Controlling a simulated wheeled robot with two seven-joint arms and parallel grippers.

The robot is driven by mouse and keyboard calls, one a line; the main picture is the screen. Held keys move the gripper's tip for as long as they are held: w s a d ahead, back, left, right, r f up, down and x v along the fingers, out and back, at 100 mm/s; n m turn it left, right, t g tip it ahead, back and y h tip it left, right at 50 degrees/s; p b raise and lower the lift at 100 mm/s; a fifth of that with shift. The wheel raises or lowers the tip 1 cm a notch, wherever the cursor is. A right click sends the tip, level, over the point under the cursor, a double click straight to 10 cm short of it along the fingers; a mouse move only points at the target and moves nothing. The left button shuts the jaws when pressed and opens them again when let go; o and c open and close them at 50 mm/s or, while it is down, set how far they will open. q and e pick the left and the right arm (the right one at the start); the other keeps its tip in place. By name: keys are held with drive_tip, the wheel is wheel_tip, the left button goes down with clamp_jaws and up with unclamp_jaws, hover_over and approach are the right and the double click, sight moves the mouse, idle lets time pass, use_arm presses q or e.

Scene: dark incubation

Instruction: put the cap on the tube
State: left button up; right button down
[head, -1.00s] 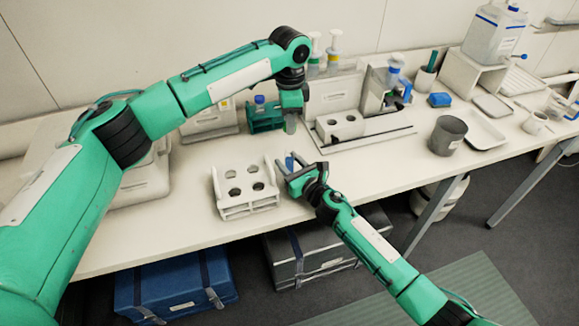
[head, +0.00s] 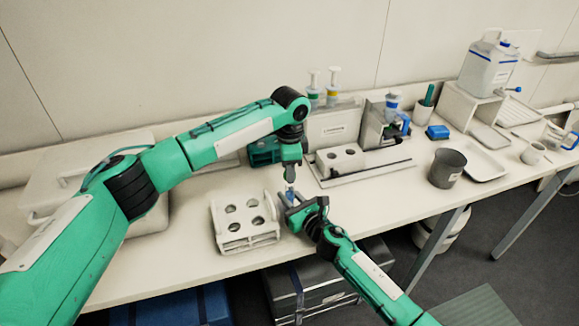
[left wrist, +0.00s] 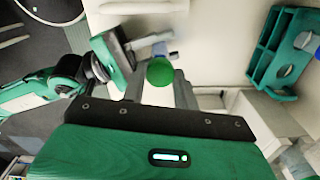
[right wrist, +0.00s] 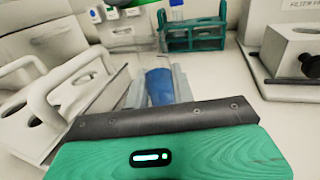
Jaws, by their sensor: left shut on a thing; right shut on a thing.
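My left gripper (head: 290,177) points down and is shut on a small green cap (left wrist: 160,72), whose round top shows between the fingers in the left wrist view. My right gripper (head: 286,200) comes in from the side, just below the left one. It is shut on a blue tube (right wrist: 158,86), which stands about upright between its fingers in the right wrist view. In the head view the tube (head: 290,194) is a small blue spot. The cap is over or very near the tube's top; whether they touch I cannot tell.
A white rack with round holes (head: 245,220) stands just left of the grippers. A teal rack (right wrist: 192,38) with a blue-topped tube is behind. A white block with holes (head: 340,158) and a grey beaker (head: 447,167) stand to the right.

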sight(290, 197)
use_arm(q)
drive_tip(key=shift+f, duration=0.1)
drive_tip(key=shift+f, duration=0.75)
drive_tip(key=shift+f, duration=0.6)
idle(0.3)
drive_tip(key=m, duration=2.7)
